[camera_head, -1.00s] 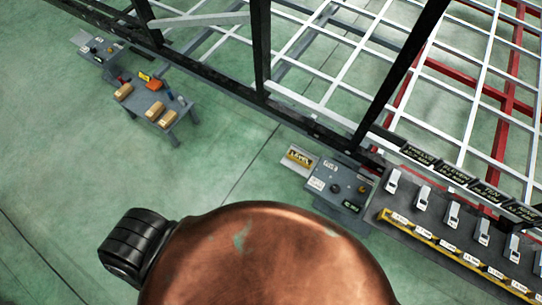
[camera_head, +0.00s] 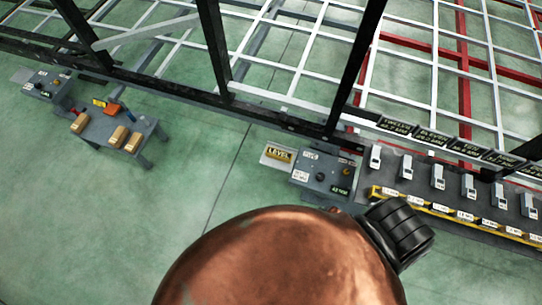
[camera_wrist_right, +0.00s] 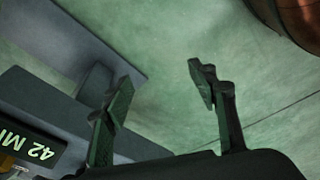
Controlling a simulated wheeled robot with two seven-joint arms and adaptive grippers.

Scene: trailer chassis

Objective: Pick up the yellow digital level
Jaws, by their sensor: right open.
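A yellow piece marked LEVEL (camera_head: 280,154) lies on a small pale plate at the left side of a grey control box, in the middle of the head view. Its fine shape is too small to make out. My right gripper (camera_wrist_right: 160,82) is open and empty in the right wrist view, its two fingers apart over green floor. The yellow level does not show clearly there. My left gripper is in neither view.
The grey control box (camera_head: 325,176) has knobs and a display. To its right a bench carries several white devices (camera_head: 437,176) along a yellow strip (camera_head: 440,208). A small table (camera_head: 150,127) with boxes stands left. Dark frame posts rise behind. Green floor (camera_head: 190,190) is open between.

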